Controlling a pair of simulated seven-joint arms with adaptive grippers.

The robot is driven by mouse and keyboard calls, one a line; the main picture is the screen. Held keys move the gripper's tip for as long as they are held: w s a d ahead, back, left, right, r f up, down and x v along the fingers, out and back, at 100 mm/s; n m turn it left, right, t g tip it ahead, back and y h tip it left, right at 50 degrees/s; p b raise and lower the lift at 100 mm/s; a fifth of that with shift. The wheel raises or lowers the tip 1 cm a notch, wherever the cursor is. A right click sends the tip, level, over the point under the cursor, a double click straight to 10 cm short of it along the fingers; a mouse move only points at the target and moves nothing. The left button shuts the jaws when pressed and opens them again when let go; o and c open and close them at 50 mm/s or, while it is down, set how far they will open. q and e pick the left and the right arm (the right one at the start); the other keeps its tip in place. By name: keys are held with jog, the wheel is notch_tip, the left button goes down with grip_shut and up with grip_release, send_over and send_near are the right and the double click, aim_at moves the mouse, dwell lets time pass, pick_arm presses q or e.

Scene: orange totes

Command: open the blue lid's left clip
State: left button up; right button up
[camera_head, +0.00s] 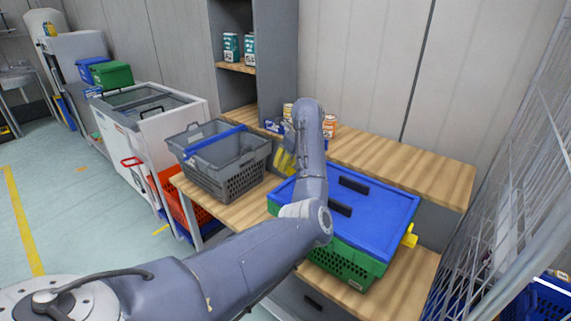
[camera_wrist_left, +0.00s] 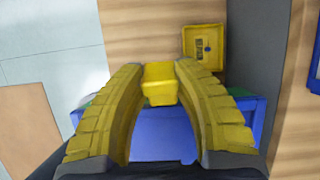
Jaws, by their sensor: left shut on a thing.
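The blue lid (camera_head: 375,205) lies on a green crate (camera_head: 345,262) on the wooden bench, and part of it shows blue in the wrist view (camera_wrist_left: 165,140). A yellow clip (camera_head: 409,236) shows at the lid's right end. The left end is mostly hidden by my left arm in the head view. My left gripper (camera_head: 284,160), with yellow fingers, is at that end. In the wrist view its fingers are closed on a yellow piece (camera_wrist_left: 158,84), which looks like the left clip, beside the blue lid. My right gripper is not in view.
A grey crate (camera_head: 225,178) with a blue bar stands left of the green crate. Several cans (camera_head: 329,126) stand on the back ledge. A yellow square thing (camera_wrist_left: 204,45) is beyond the fingers. A wire mesh cage (camera_head: 500,220) is close on the right.

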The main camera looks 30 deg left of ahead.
pick_arm(q)
jog(key=shift+c, duration=1.2)
jog(key=shift+d+r+y, duration=0.2)
jog(key=shift+d+y, duration=0.1)
jog(key=shift+y, duration=0.6)
jog(key=o, duration=1.3)
jog(key=shift+c, duration=0.2)
jog(key=v, duration=1.2)
jog(key=shift+a, duration=0.1)
